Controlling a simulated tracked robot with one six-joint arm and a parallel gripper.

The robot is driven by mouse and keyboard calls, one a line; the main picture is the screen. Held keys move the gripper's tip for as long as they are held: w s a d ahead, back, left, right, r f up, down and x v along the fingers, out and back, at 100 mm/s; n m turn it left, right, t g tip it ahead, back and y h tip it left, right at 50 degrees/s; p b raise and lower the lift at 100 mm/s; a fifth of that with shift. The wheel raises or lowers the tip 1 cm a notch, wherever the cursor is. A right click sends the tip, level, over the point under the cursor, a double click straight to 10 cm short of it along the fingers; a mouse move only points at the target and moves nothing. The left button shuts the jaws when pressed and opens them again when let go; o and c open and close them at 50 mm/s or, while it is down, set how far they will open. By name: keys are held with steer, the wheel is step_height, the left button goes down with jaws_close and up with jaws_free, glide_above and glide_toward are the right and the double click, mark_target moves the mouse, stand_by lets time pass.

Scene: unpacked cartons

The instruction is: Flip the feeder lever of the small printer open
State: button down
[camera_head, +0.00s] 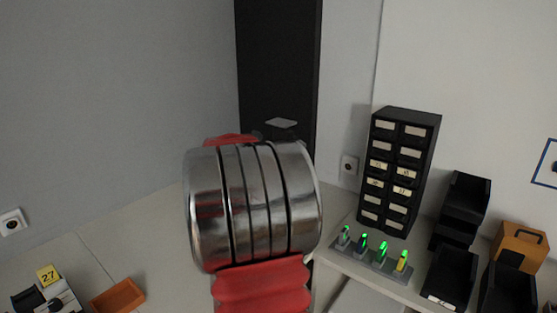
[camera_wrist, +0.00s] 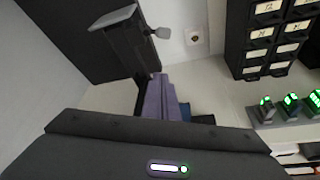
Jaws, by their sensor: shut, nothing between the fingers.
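A small black-and-white device (camera_head: 45,299) with a yellow label reading 27 stands on the pale worktop at the lower left of the head view, cut by the frame edge. It looks like the small printer, but I cannot make out its feeder lever. It does not show in the wrist view.
An orange tray (camera_head: 118,296) lies right of the device. At the right are a black drawer cabinet (camera_head: 398,170), a rack with several green-lit items (camera_head: 372,254), black bins (camera_head: 452,275) and an orange box (camera_head: 519,247). The tall black cabinet (camera_head: 277,60) stands at the back. The left worktop has bare room.

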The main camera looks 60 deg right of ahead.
steer(key=s+d, duration=0.1)
steer(key=d, duration=0.9)
steer(key=shift+s+d, duration=0.2)
steer(key=shift+s, duration=0.1)
steer(key=shift+w+a, duration=0.1)
steer(key=shift+w, duration=0.05)
